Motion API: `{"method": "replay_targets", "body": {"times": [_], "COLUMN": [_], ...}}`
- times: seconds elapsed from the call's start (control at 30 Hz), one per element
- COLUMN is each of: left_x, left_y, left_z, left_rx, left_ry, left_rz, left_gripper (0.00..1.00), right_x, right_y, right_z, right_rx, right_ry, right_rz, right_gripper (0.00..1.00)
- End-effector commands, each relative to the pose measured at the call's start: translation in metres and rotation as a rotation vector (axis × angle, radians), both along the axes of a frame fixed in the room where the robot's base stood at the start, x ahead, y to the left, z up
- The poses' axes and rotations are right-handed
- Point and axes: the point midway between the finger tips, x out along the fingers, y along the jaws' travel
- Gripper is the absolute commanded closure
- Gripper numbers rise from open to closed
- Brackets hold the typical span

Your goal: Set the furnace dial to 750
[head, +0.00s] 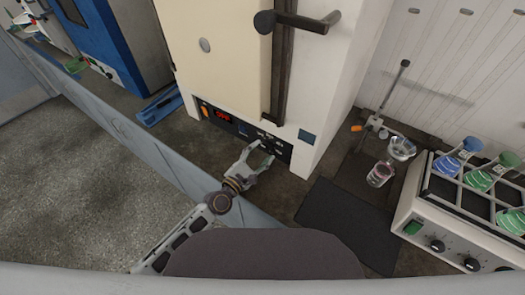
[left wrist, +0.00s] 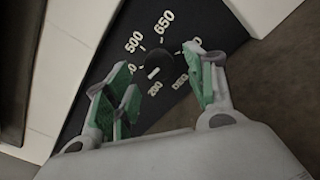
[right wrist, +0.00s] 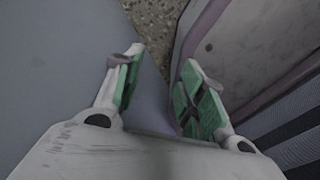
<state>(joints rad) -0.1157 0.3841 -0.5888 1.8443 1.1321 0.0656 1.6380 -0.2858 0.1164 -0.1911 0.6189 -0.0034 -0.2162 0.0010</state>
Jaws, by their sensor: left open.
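The labels 500 and 650 are readable; others are partly hidden by fingers. My left gripper (head: 258,160) is open in front of the panel's right part, its fingers on either side of the dial in the picture; contact cannot be told. My right gripper (right wrist: 160,78) is open and empty.
A dark door handle (head: 297,20) juts out above the panel. To the right are a dark mat (head: 345,222), a clamp stand (head: 394,88), glass vessels (head: 380,173) and a shaker (head: 418,210) carrying coloured flasks. A blue machine (head: 105,45) stands at the left.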

Motion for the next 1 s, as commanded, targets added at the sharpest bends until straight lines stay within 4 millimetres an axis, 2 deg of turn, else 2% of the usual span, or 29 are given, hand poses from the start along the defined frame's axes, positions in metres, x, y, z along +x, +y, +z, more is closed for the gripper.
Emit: {"method": "replay_targets", "body": {"times": [1.0], "left_x": [-0.074], "left_y": [0.049], "left_z": [-0.001], "left_rx": [0.001], "left_ry": [0.002], "left_rz": [-0.001], "left_gripper": [0.45], "right_x": [0.0], "right_y": [-0.001], "right_z": [0.0], "right_rx": [-0.001], "right_ry": [0.0], "right_rz": [0.0], "right_gripper": [0.6]}}
